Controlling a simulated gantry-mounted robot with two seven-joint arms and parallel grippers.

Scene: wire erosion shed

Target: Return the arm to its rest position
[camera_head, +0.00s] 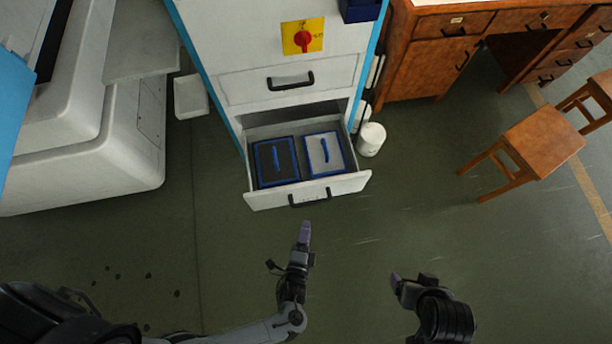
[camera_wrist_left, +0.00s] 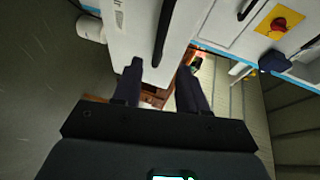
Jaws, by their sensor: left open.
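My left gripper (camera_head: 304,234) is just in front of the open drawer, apart from its front in the head view. In the left wrist view its two dark fingers (camera_wrist_left: 162,75) stand apart with nothing held between them. The dark handle of the drawer (camera_wrist_left: 163,32) appears beyond and between the fingertips. My right gripper (camera_head: 396,281) is at the lower right over bare floor; its fingers are seen too edge-on to tell their opening.
A white drawer (camera_head: 340,186) is pulled out of the cabinet (camera_head: 240,45). It holds a dark blue-edged box (camera_head: 264,168) and a grey blue-edged box (camera_head: 314,146). A stool (camera_head: 543,140) and wooden desk (camera_head: 412,70) stand at right. The green floor between is clear.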

